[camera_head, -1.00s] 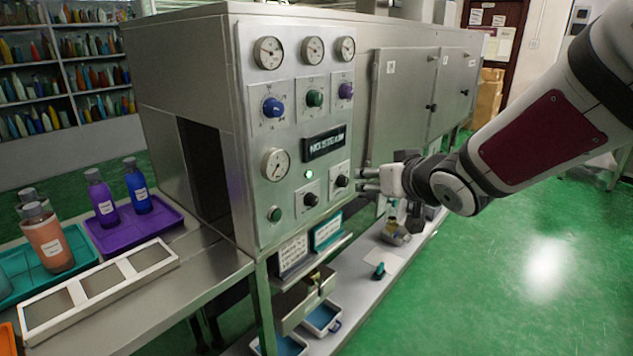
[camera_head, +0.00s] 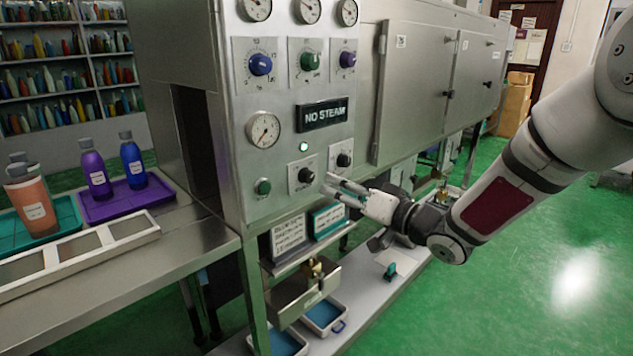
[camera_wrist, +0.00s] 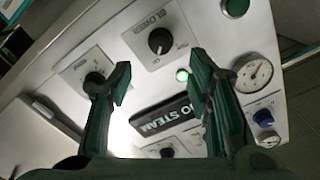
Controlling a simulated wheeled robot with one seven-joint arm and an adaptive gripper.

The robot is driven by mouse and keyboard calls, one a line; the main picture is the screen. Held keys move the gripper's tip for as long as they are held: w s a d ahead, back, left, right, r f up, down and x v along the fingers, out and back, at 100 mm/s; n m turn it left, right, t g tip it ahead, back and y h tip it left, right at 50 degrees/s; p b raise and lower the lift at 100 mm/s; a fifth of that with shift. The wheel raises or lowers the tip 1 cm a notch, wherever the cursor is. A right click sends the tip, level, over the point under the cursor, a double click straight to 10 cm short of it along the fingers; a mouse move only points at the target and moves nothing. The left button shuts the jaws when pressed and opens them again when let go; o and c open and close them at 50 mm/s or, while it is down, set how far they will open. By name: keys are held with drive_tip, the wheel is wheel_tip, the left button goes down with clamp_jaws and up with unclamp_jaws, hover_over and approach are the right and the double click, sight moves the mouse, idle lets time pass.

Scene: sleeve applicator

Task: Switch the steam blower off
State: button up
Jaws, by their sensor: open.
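The steam blower knob (camera_head: 305,175) is a black dial on a pale plate, low on the steel control panel. In the wrist view the knob (camera_wrist: 160,40) has the word BLOWER beside it, and its exact setting is hard to read. My gripper (camera_head: 336,186) is open and empty, just right of and below this knob in the head view. In the wrist view its dark green fingers (camera_wrist: 161,68) are spread, with the knob between and beyond their tips, apart from them. A lit green lamp (camera_head: 304,147) is above the knob.
A second black knob (camera_head: 343,159) is close by on the right. A green button (camera_head: 263,187) is on the left. A NO STEAM sign (camera_head: 323,114), gauges (camera_head: 263,130) and coloured knobs (camera_head: 260,64) are above. A card holder (camera_head: 288,236) juts out below.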

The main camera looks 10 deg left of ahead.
sight(311, 177)
drive_tip(key=b+x, duration=0.1)
drive_tip(key=x, duration=0.7)
drive_tip(key=shift+a, duration=0.15)
clamp_jaws()
